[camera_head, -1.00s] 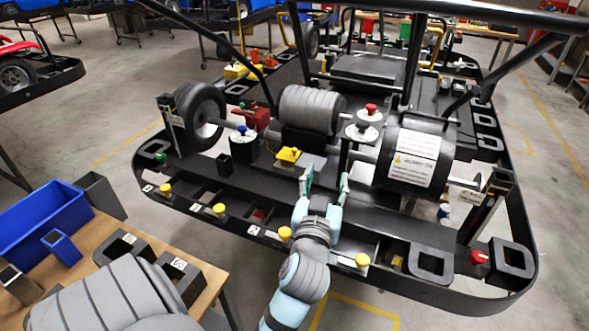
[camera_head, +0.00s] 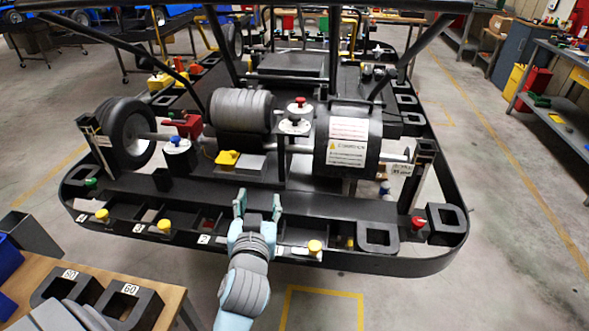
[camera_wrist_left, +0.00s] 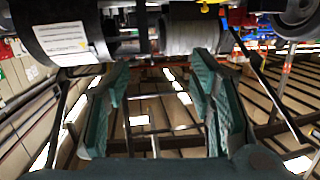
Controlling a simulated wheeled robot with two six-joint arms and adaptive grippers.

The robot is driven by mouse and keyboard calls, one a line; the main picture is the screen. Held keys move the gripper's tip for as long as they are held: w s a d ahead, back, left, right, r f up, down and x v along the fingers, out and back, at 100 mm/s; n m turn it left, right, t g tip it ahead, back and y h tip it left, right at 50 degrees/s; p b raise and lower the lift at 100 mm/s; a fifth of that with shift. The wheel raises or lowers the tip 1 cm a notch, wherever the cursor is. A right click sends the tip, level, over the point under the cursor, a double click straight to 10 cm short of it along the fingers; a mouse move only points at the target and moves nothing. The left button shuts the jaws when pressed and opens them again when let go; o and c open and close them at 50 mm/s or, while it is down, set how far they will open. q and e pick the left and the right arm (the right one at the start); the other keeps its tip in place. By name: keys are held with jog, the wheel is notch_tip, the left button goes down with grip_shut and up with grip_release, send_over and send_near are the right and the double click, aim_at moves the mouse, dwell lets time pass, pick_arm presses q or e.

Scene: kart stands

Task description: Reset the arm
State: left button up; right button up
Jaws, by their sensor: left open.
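My left gripper (camera_head: 257,205) is open and empty in the head view, its arm coming up from the bottom edge. Its fingertips are at the front edge of the black kart stand (camera_head: 330,203), in front of the yellow-topped block (camera_head: 228,160). In the left wrist view the two green finger pads (camera_wrist_left: 160,90) stand wide apart with nothing between them. Beyond them show a grey ribbed roller (camera_wrist_left: 190,30) and a dark drum with a white label (camera_wrist_left: 62,40). My right gripper is not in view.
A wooden table (camera_head: 172,297) with black numbered blocks (camera_head: 130,305) is at lower left. Yellow knobs (camera_head: 164,226) line the stand's front rail. A red knob (camera_head: 418,222) is at its right corner. A grey workbench (camera_head: 560,120) stands at right. Floor in front is free.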

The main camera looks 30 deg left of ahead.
pick_arm(q)
jog(key=shift+w, duration=0.1)
jog(key=s+d+f+m+g+h, duration=0.3)
jog(key=s+f+g+h, duration=0.15)
jog(key=s+f, duration=0.65)
jog(key=s+d+f+m+g+h, duration=0.35)
jog(key=s+f+g, duration=0.25)
jog(key=s+f, duration=0.45)
notch_tip(320, 180, down, 18)
jog(key=s+a+f+y, duration=0.1)
jog(key=a, duration=0.1)
jog(key=s+f+g, duration=0.2)
jog(key=s+f, duration=1)
jog(key=s, duration=0.2)
jog(key=shift+s+a+n, duration=0.2)
jog(key=shift+n, duration=0.15)
jog(key=shift+f, duration=0.1)
jog(key=shift+c, duration=0.5)
